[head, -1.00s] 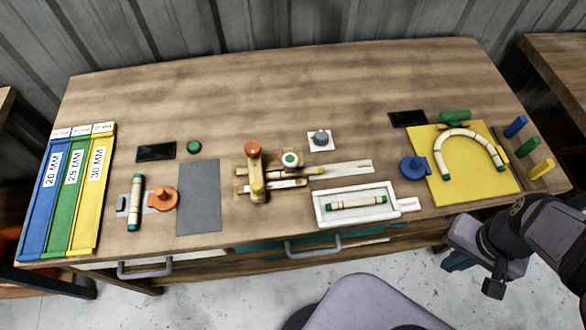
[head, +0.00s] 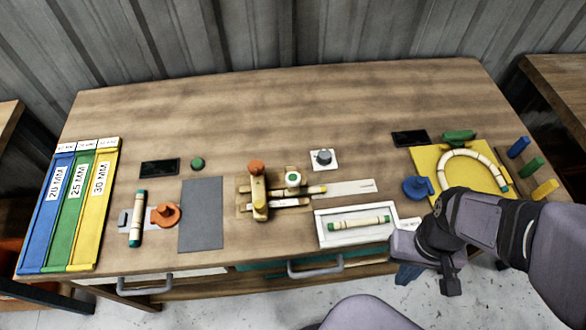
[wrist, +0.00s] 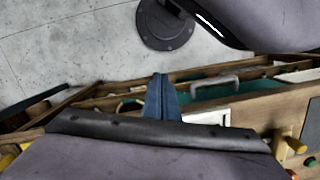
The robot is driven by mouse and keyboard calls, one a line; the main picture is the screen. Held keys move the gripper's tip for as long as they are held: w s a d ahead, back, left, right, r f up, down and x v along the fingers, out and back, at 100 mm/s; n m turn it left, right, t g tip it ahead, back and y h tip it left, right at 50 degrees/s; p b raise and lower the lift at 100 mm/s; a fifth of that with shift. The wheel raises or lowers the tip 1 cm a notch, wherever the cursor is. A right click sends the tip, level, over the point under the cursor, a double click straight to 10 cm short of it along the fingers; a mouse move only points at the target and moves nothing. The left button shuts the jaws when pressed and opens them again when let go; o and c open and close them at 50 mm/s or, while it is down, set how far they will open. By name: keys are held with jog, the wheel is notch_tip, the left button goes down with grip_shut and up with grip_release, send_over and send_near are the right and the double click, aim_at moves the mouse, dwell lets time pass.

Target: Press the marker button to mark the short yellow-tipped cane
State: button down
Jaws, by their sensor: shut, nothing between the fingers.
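A wooden fixture stands mid-table with an orange-topped post (head: 257,168). A white round button with a green top (head: 293,177), which looks like the marker button, stands at its right. A short cane with a yellow tip (head: 317,189) lies across the fixture below the button, its tip pointing right. My gripper (head: 408,274) is at the front edge of the table, right of the fixture and well apart from the button and cane. Its blue fingers (wrist: 160,97) are shut together and empty in the wrist view, pointing over the drawer fronts and floor.
A white tray (head: 322,241) with a green-tipped cane lies between fixture and gripper. A yellow board (head: 428,157) with a bent cane is at the right. A grey dial (head: 323,157) stands behind the cane. Colored bins (head: 92,225) are at the left. The rear table is clear.

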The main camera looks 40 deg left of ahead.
jog(key=w+a+n, duration=0.1)
jog(key=a, duration=0.4)
jog(key=w+a+n, duration=0.1)
jog(key=a+n, duration=0.1)
jog(key=a, duration=0.3)
jog(key=w+a+n+t, duration=0.1)
jog(key=a, duration=0.4)
jog(key=shift+a, duration=0.15)
jog(key=a+r, duration=0.2)
jog(key=a, duration=0.4)
jog(key=w+a+r+n+y, duration=0.1)
jog(key=a+r, duration=0.1)
jog(key=a, duration=0.4)
jog(key=w+a+r+n+t, duration=0.1)
jog(key=a+r, duration=0.2)
jog(key=a, duration=0.3)
jog(key=shift+y, duration=0.3)
notch_tip(320, 180, up, 10)
jog(key=m, duration=0.2)
jog(key=shift+f+g+h, duration=0.25)
jog(key=shift+g+h, duration=0.05)
jog(key=shift+h, duration=0.1)
